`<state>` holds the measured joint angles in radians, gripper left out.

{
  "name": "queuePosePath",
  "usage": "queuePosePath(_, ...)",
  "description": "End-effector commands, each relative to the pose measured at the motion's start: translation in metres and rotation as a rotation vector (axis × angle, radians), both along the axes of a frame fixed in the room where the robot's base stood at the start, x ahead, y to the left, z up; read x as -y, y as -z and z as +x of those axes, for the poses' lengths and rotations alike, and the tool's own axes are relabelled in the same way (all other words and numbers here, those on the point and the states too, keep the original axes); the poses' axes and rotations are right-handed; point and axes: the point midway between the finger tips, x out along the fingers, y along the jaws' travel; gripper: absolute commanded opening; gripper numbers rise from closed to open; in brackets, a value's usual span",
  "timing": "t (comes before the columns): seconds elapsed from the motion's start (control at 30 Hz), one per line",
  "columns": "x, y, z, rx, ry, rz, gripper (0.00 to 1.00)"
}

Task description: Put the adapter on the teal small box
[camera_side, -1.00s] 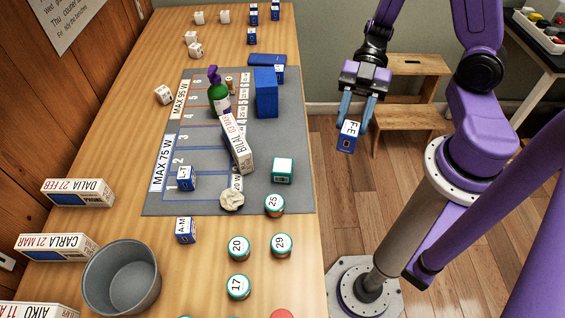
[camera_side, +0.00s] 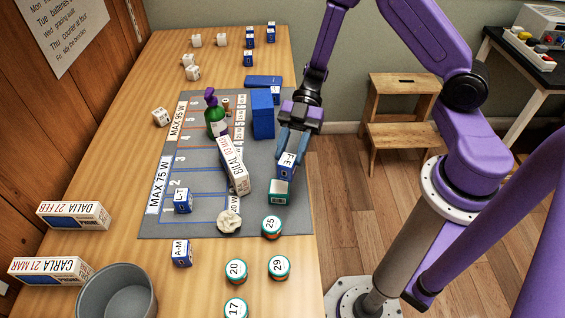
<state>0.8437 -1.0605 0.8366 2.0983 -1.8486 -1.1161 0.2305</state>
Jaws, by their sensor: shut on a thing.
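My gripper (camera_side: 292,146) is shut on a small blue block with a white top marked F-E, which I take as the adapter (camera_side: 286,171). The adapter is over the grey mat, right above the teal small box (camera_side: 279,196). Its lower end overlaps the back of the teal box in the picture. I cannot tell whether they touch. The teal box stands at the mat's right front, and its white top is partly hidden by the adapter.
A white carton marked BILAL (camera_side: 236,170) leans just left of the gripper. A taller blue box (camera_side: 262,114) and a green bottle (camera_side: 214,118) stand behind. A crumpled pale ball (camera_side: 229,221) and a round tin marked 25 (camera_side: 271,227) lie in front.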

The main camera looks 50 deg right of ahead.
Motion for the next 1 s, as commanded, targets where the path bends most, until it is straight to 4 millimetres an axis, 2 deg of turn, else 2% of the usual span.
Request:
queuePosePath(0.1,-0.003,0.012,0.009,-0.001,0.001,0.001,0.08)
queuePosePath(0.37,-0.007,0.026,0.019,-0.001,0.000,0.000,0.08)
queuePosePath(0.6,-0.007,0.052,0.019,-0.002,0.000,0.000,0.08)
queuePosePath(1.0,-0.007,0.056,0.019,-0.001,0.000,0.001,0.08)
